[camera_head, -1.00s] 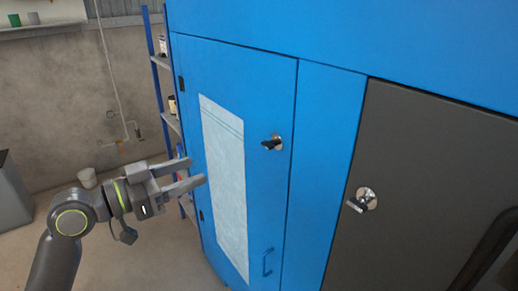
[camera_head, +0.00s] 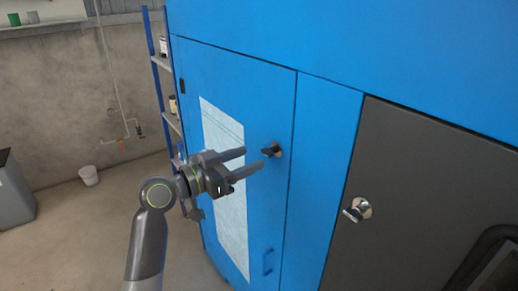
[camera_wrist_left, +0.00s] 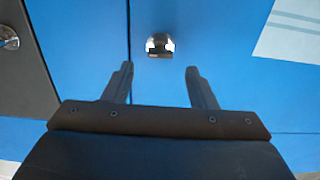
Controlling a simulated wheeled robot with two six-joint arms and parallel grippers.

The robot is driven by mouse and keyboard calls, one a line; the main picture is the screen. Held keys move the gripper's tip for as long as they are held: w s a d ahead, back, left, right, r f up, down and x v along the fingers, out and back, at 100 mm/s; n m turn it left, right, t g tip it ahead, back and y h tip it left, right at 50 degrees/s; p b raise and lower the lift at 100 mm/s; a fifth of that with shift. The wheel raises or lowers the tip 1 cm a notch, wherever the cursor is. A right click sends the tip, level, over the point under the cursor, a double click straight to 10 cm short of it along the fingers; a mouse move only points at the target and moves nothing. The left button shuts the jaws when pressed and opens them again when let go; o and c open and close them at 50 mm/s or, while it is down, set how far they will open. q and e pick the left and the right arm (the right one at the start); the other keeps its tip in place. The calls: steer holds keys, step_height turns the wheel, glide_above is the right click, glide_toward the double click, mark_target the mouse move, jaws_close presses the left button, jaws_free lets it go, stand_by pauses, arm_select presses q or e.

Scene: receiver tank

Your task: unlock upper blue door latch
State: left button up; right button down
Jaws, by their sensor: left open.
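The blue door (camera_head: 258,88) carries a black latch knob on a round metal plate (camera_head: 271,149) near its right edge. The latch also shows in the left wrist view (camera_wrist_left: 160,45), ahead of the fingertips and roughly between their lines. My left gripper (camera_head: 253,161) is open and empty, just left of and slightly below the latch, with its fingers pointing at it. In the left wrist view the open fingers (camera_wrist_left: 157,70) stand apart from the latch, with nothing between them. My right gripper is not in view.
A white sheet (camera_head: 225,170) is on the door's face. A dark grey panel (camera_head: 440,170) with a metal latch (camera_head: 357,209) stands at the right.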

mark_target(264, 152)
arm_select(q)
steer(key=shift+p+x, duration=0.4)
steer(key=shift+x, duration=1.75)
steer(key=c, duration=1)
